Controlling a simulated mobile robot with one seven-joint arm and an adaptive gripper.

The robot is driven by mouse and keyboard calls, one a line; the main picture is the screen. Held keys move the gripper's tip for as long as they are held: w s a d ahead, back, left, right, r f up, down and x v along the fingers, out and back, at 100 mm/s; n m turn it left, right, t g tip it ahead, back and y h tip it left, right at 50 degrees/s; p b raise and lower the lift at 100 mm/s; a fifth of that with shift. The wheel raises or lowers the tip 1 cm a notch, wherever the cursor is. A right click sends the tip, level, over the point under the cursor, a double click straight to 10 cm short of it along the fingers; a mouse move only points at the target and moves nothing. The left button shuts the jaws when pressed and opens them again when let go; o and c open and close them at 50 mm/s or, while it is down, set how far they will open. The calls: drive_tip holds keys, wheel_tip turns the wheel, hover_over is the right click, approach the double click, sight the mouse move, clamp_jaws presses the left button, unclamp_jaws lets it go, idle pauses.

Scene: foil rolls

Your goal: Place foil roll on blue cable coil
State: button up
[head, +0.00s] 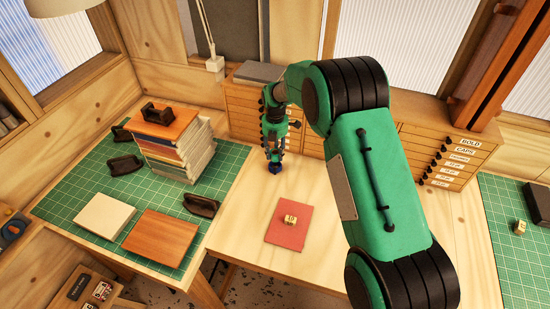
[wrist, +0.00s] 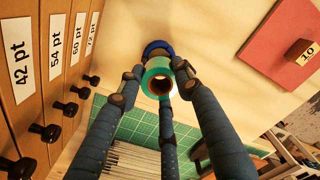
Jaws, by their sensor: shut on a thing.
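My gripper (head: 273,150) is low over the wooden bench, in front of the drawer cabinet. In the wrist view its fingers (wrist: 157,84) are closed around a green foil roll (wrist: 157,67), whose round open end faces the camera. The blue cable coil (wrist: 158,45) shows as a dark blue ring just beyond the roll, partly hidden by it. In the head view the blue coil (head: 275,168) lies on the bench directly beneath the fingertips. I cannot tell whether the roll touches the coil.
A red sheet (head: 279,238) with a small numbered block (head: 290,219) lies nearer the front. The drawer cabinet (wrist: 50,60) stands close beside my gripper. A stack of books (head: 175,150) is on the green mat (head: 75,190) at left. Bare bench surrounds the coil.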

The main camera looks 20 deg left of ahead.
sight(275, 164)
drive_tip(key=shift+f, duration=0.1)
idle(0.3)
drive_tip(key=shift+f, duration=1.65)
drive_tip(key=shift+f, duration=0.1)
drive_tip(key=o, duration=1.2)
wheel_tip(275, 164, up, 12)
drive_tip(key=shift+w+r, duration=0.1)
